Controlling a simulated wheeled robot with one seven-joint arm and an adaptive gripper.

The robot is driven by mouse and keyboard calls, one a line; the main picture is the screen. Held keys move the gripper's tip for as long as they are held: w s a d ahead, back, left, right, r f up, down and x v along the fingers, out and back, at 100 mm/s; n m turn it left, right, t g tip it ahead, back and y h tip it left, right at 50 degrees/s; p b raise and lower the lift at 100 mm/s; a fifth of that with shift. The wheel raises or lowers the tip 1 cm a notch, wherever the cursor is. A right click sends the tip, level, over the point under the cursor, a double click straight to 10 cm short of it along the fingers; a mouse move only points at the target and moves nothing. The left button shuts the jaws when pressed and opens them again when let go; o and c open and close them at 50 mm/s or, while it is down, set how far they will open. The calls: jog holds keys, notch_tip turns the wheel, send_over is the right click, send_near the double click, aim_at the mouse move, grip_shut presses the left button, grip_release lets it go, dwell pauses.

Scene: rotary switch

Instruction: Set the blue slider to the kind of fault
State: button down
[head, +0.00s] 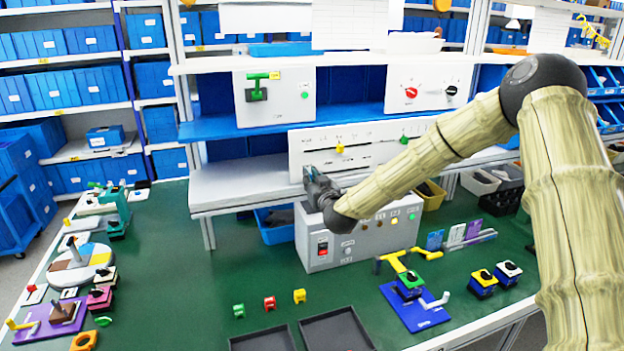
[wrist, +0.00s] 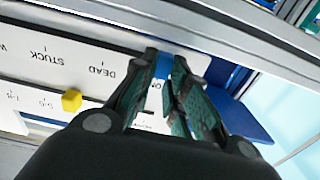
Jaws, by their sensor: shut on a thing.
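The blue slider (wrist: 165,67) shows in the wrist view between the fingertips of my gripper (wrist: 168,78), which is shut on it. It is at one end of the upper row of the white slider panel (wrist: 40,80), beside a label that starts with O and is partly covered by a finger. The labels DEAD and STUCK read upside down further left. In the head view my gripper (head: 314,180) is at the lower left of the slider panel (head: 370,148) and hides the blue slider there.
A yellow slider (head: 339,148) and a green slider (head: 404,139) sit on the panel's upper row. The yellow slider also shows in the wrist view (wrist: 72,101). Below stands a grey control box (head: 345,245). A blue shelf (head: 240,125) runs above the panel, and a metal edge is close in the wrist view.

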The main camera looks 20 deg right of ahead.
jog(key=d+b, duration=0.3)
jog(key=d, duration=0.4)
jog(key=shift+w, duration=0.1)
jog(key=c, duration=1.4)
grip_release()
send_near(328, 170)
jog(key=s, duration=0.5)
jog(key=shift+s+d, duration=0.1)
jog(key=shift+s, duration=0.3)
